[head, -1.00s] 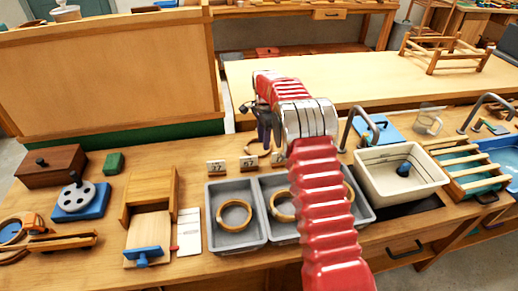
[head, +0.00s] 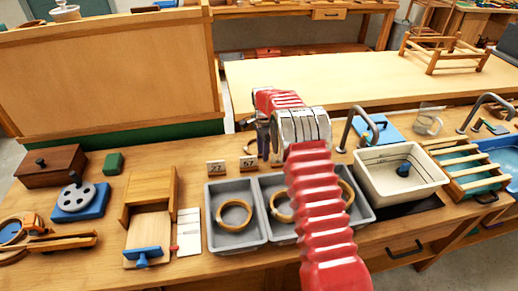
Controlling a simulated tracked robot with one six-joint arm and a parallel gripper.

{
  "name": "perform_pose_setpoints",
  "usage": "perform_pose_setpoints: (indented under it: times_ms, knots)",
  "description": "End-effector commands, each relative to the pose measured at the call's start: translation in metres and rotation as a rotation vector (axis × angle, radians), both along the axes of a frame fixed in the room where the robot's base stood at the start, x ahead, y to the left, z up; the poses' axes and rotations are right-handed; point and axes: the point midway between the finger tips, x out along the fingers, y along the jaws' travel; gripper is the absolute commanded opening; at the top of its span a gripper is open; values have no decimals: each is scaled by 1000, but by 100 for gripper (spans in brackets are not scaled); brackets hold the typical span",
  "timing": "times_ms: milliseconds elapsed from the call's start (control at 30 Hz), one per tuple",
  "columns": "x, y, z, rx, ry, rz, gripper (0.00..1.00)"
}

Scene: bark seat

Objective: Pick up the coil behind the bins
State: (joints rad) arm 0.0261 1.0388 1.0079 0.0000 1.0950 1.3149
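A tan coil (head: 247,147) lies on the bench behind the grey bins, mostly hidden by my gripper and the number cards, with only a thin arc showing. My gripper (head: 263,143) points down beside and over it, its dark fingers low near the bench top. The arm hides part of the gripper, so I cannot tell whether its fingers are apart or touch the coil. The left grey bin (head: 213,238) holds one coil (head: 234,215). The wider grey bin (head: 268,183) holds more coils (head: 281,207), partly behind my red arm.
Number cards 27 (head: 216,168) and 57 (head: 249,163) stand between the bins and the gripper. A cream basin (head: 400,187) and tap (head: 360,122) are to the right. A wooden panel (head: 110,75) rises at the back left. A wooden box (head: 150,195) stands left of the bins.

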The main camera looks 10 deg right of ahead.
Motion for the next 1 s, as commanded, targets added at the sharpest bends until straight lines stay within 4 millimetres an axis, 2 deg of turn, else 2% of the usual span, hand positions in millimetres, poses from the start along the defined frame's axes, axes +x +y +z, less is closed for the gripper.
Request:
perform_pose_setpoints:
  times_ms: [533,1000]
  knots:
    - [0,0,-1,0,0,1,31]
    - [0,1,-1,0,0,1,0]
